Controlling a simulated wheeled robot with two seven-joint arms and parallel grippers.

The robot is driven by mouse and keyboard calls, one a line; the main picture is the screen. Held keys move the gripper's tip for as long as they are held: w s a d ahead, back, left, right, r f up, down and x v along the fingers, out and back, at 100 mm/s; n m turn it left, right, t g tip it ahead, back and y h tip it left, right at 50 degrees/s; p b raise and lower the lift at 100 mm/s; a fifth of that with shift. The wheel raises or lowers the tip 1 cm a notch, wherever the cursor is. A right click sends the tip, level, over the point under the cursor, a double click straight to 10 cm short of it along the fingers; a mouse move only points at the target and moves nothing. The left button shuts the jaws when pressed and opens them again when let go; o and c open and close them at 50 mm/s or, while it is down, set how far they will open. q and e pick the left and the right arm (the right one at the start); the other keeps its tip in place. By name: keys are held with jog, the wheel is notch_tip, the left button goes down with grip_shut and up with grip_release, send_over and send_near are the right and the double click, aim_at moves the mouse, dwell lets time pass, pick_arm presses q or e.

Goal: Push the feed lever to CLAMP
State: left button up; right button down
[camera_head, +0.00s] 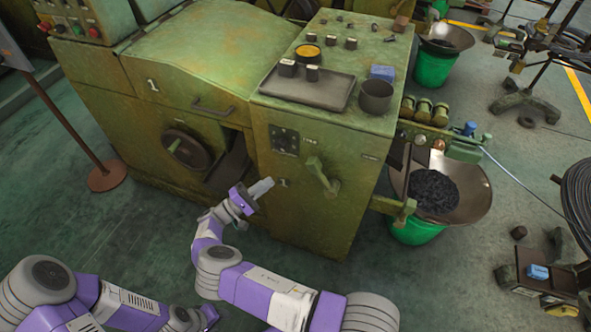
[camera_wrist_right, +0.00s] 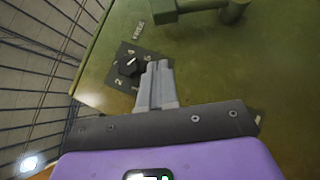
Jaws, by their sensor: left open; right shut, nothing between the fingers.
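The feed lever (camera_head: 322,175) is a green handle on the front of the green machine, slanting up and left from its lower pivot. Part of a green bar, apparently this lever, shows at the top of the right wrist view (camera_wrist_right: 200,8). My right gripper (camera_head: 263,187) is shut and empty, left of the lever and apart from it. In the right wrist view its fingertips (camera_wrist_right: 157,68) are near a black dial (camera_wrist_right: 128,66). My left gripper (camera_head: 209,315) is low at the bottom edge, far from the lever, its fingers barely visible. I cannot read a CLAMP mark.
The dial plate (camera_head: 285,140) is up and left of the lever. A handwheel (camera_head: 187,149) and dark chute (camera_head: 229,167) are left of my right gripper. A tray (camera_head: 325,91) and cup (camera_head: 376,96) stand on top. A green bin (camera_head: 418,231) stands right. Floor in front is clear.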

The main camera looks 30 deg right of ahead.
jog(key=shift+s+d+r, duration=0.45)
jog(key=shift+d+r, duration=0.35)
jog(key=shift+d, duration=0.75)
jog(key=shift+s+d+r, duration=0.45)
jog(key=shift+d+r, duration=0.3)
jog(key=shift+d, duration=0.85)
jog(key=shift+s+d+r, duration=0.45)
jog(key=shift+d+r, duration=0.35)
jog(key=shift+d, duration=0.75)
jog(key=shift+r, duration=0.15)
